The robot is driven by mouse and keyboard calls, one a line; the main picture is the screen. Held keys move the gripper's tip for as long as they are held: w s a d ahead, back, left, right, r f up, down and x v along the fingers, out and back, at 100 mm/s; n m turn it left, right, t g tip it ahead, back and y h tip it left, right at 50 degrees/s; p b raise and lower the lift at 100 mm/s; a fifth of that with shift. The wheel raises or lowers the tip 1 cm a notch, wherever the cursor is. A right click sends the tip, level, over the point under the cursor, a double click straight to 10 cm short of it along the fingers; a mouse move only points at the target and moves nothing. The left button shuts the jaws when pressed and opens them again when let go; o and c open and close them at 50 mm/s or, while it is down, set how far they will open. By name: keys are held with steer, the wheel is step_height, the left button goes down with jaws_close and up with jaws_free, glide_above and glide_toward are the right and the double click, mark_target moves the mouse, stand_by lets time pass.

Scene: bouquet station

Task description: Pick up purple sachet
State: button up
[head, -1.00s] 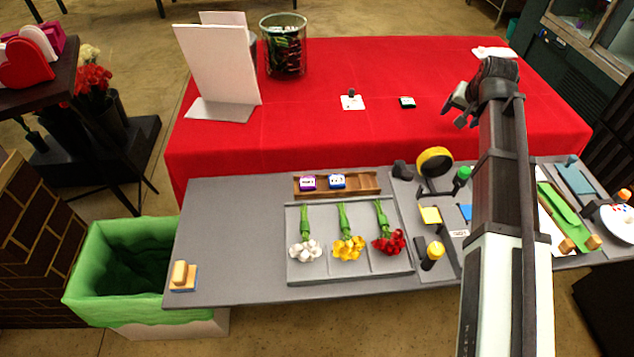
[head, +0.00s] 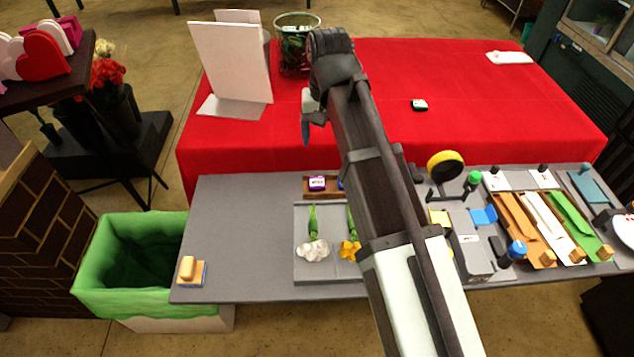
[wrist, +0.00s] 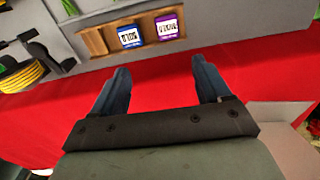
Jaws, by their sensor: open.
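The purple sachet (head: 317,183) lies in the wooden tray (head: 308,193) at the back of the grey table. The wrist view shows the purple sachet (wrist: 168,27) beside a blue sachet (wrist: 131,37) in the same tray (wrist: 95,42), both with white labels. My gripper (wrist: 160,90) is open and empty, its two fingers spread over the red cloth, short of the tray. In the head view my gripper (head: 308,118) is above the red table, behind the tray. My arm hides most of the blue sachet and the tray's right part there.
A white upright board (head: 232,62) and a glass vase (head: 293,55) stand on the red table (head: 480,110). Flowers lie on a grey tray (head: 300,272) in front of the sachets. A yellow tape roll (head: 446,164) stands to the right. A green-lined bin (head: 95,275) is at left.

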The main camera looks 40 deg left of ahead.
mark_target(317, 182)
steer(key=shift+s+a+f, duration=0.1)
steer(key=shift+s+f, duration=0.2)
steer(key=shift+f, duration=1.95)
steer(key=shift+s+a+f, duration=0.1)
steer(key=shift+s+f, duration=0.25)
steer(key=shift+f, duration=1.9)
steer(key=shift+s+a+f, duration=0.1)
steer(key=shift+s+f, duration=0.2)
steer(key=shift+f, duration=1.95)
steer(key=shift+c, duration=0.2)
steer(key=c, duration=1.1)
